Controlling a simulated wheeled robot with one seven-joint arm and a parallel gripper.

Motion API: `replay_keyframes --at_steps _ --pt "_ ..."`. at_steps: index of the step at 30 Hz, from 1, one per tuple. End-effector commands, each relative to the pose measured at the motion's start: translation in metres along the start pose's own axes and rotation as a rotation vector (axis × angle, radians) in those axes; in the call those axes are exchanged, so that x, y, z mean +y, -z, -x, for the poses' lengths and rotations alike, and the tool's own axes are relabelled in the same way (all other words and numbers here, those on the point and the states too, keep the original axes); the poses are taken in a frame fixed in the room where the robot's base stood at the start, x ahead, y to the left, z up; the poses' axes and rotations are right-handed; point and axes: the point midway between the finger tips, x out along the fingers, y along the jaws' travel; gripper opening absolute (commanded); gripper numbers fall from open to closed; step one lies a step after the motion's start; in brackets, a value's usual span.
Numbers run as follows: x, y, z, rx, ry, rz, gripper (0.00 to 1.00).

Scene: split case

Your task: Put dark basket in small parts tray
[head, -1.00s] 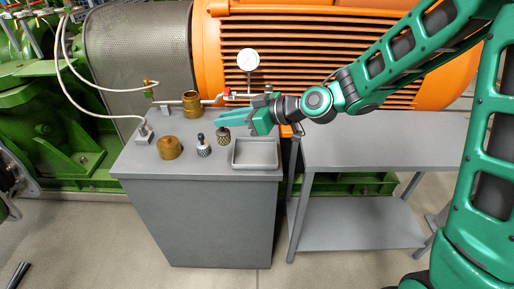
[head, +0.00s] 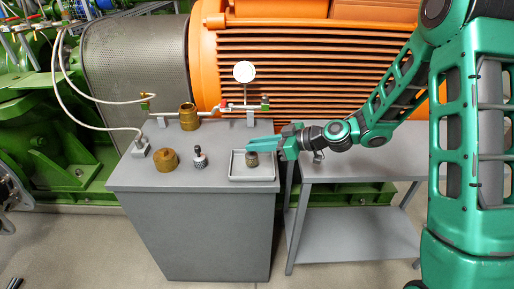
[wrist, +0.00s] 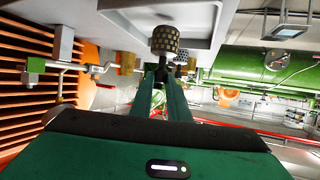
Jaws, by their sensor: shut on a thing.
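The dark basket (head: 252,159), a small meshed cylinder with a brassy tone, is at the small parts tray, within its outline in the head view. The small parts tray (head: 233,176) is shallow, grey and rectangular, at the right end of the grey cabinet top. My gripper (head: 262,145) reaches in from the right and is shut on the dark basket's upper part. In the wrist view the basket (wrist: 165,40) sits at the tips of my green fingers (wrist: 165,75). I cannot tell whether its bottom touches the tray floor.
Left of the tray stands a lighter basket with a black knob (head: 200,158). A brass cap (head: 165,160) and a taller brass cup (head: 189,117) stand further left. A pipe with a white gauge (head: 244,72) runs behind. A lower grey table (head: 345,165) adjoins right.

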Motion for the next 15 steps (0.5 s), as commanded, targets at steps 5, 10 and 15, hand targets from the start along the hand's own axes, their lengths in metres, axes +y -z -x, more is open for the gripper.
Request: replay_keyframes --at_steps 5,10,15 --pt "0.0001 -0.0109 -0.0046 0.000 -0.001 0.000 0.00" --pt "0.0001 -0.0105 -0.0044 0.000 -0.001 0.001 0.00" --pt "0.0001 -0.0120 -0.0051 0.000 -0.001 0.001 0.29"
